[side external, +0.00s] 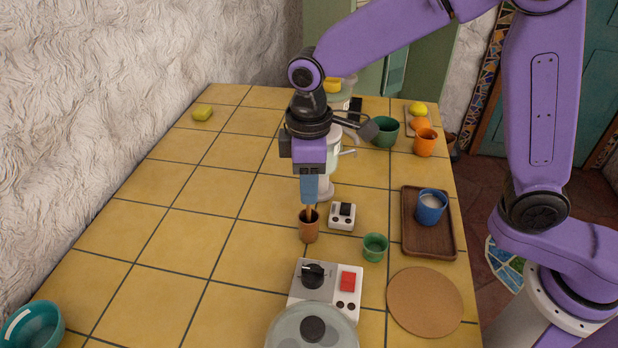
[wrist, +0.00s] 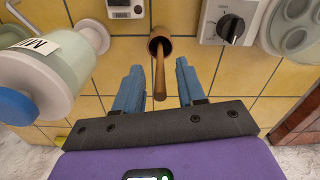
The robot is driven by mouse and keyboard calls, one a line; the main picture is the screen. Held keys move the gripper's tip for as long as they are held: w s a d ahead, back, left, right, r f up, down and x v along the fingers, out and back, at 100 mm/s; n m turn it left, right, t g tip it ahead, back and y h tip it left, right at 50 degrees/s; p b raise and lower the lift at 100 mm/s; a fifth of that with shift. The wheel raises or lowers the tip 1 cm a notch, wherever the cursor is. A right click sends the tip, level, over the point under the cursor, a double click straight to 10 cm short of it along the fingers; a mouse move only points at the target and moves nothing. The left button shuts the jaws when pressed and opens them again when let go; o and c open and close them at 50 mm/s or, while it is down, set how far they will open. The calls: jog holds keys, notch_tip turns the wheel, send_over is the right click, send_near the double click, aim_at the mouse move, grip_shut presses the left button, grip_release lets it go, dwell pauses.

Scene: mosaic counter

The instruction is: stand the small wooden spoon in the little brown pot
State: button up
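The little brown pot (side external: 309,232) stands upright on the yellow tiles, directly below my gripper. The small wooden spoon (wrist: 160,80) has one end inside the pot's mouth and its other end sticks up between my fingers. The pot also shows in the wrist view (wrist: 167,34). My gripper (wrist: 158,82) is open, with a clear gap between the spoon and each blue finger. In the side view my gripper (side external: 309,203) points straight down just above the pot, and only a short piece of the spoon shows below the fingertips. The spoon's lower end is hidden in the pot.
A small white scale (side external: 341,217) and a green cup (side external: 375,248) stand close right of the pot. A control box (side external: 325,284) is in front. A pale green appliance (side external: 325,189) stands behind. A tray (side external: 412,240) bears a blue mug (side external: 430,210).

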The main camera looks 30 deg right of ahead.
notch_tip(320, 180, up, 17)
jog(key=shift+r, duration=0.2)
dwell(0.7)
dwell(0.7)
jog(key=s+d+f, duration=0.8)
jog(key=s+d, duration=0.2)
jog(key=s, duration=0.1)
jog(key=s+d+f+n, duration=0.1)
jog(key=s+d+f, duration=0.6)
jog(key=s+d, duration=0.4)
jog(key=shift+s+f, duration=0.15)
jog(key=shift+f, duration=0.2)
